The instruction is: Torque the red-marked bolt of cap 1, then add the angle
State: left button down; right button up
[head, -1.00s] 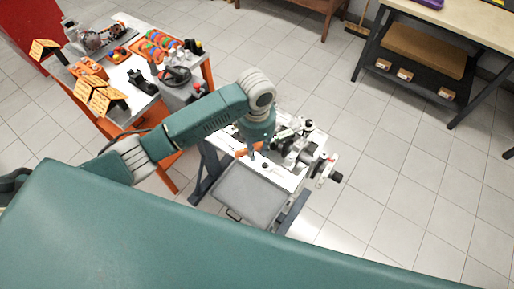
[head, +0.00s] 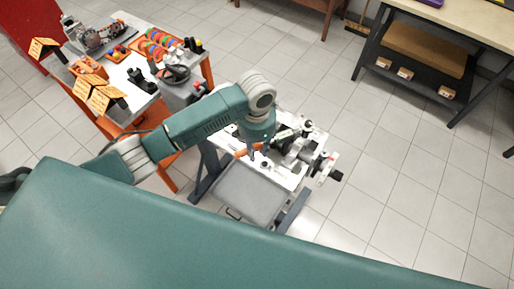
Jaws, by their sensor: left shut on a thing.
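The engine (head: 308,148) stands on a white-topped stand, small and partly behind my left arm. My left gripper (head: 254,149) is low over the left part of the stand top, beside the engine. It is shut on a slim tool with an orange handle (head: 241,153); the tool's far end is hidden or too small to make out. Cap 1 and its red-marked bolt cannot be told apart at this size. My right gripper is not in view.
A grey tray (head: 250,194) sits at the near side of the stand. An orange-framed table (head: 132,72) with parts, trays and orange boxes stands at the upper left. A workbench (head: 462,30) is at the upper right. Open tiled floor lies right of the stand.

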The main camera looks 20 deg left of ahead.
pick_arm(q)
jog(key=shift+f, duration=0.5)
dwell(0.8)
jog(key=shift+w+a+m, duration=0.6)
jog(key=shift+w, duration=0.05)
jog(key=shift+w+a+b, duration=0.1)
jog(key=shift+b, duration=0.2)
jog(key=shift+w+a+m, duration=0.25)
jog(key=shift+w+m, duration=0.05)
jog(key=shift+w, duration=0.05)
jog(key=shift+w+a+m, duration=0.2)
jog(key=shift+w+m, duration=0.1)
jog(key=shift+w, duration=0.05)
jog(key=shift+w, duration=0.1)
jog(key=shift+w+a+m+b, duration=0.45)
jog(key=shift+w+m+b, duration=0.1)
jog(key=shift+w, duration=0.15)
dwell(0.3)
